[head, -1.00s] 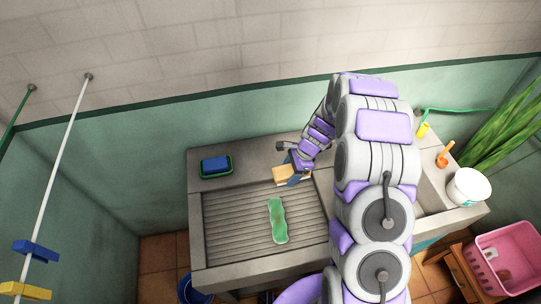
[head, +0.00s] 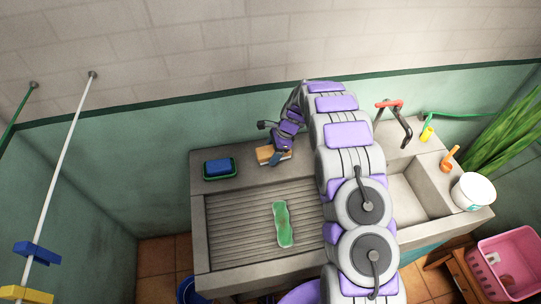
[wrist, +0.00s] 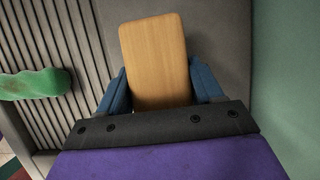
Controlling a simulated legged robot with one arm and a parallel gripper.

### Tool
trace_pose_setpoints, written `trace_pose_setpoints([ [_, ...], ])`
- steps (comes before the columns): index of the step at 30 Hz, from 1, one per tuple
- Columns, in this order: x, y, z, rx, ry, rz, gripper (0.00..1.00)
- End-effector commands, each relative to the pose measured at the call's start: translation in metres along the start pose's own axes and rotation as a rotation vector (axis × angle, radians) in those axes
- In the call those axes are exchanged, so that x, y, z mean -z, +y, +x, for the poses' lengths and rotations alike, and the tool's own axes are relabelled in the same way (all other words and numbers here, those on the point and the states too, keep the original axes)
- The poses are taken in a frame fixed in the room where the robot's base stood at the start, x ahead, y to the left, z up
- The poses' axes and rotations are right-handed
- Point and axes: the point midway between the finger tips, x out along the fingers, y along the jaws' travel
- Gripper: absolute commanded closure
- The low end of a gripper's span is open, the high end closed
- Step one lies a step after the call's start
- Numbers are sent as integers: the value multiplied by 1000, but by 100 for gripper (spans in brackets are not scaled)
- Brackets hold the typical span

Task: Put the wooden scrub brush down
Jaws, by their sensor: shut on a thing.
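The wooden scrub brush (head: 265,154) shows as a light wooden block at the back ledge of the concrete sink unit in the head view. In the wrist view the brush (wrist: 155,58) lies between the two blue fingers, its flat wooden top facing the camera. My gripper (head: 276,157) is shut on it; the wrist view also shows the gripper (wrist: 162,95). The brush is over or on the smooth ledge behind the ribbed washboard. I cannot tell whether it touches the ledge. Its bristles are hidden.
A blue sponge in a green dish (head: 220,169) sits left on the ledge. A green bar (head: 283,224) lies on the ribbed washboard (head: 235,225). A sink basin (head: 412,195), red-handled tap (head: 390,104) and white bucket (head: 473,192) are to the right. The ledge between dish and brush is clear.

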Motion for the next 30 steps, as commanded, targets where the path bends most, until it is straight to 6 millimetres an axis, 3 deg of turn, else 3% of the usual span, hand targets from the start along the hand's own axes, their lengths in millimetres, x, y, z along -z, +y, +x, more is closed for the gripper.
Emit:
trace_pose_setpoints([
  [4,0,-12,4,0,-4,0,83],
  [6,8,-9,20,-4,-6,4,83],
  [9,10,-10,28,-2,-6,4,83],
  [23,10,-11,35,1,-1,2,83],
  [24,10,-11,36,1,-1,2,33],
  [30,12,-10,35,1,-3,2,14],
])
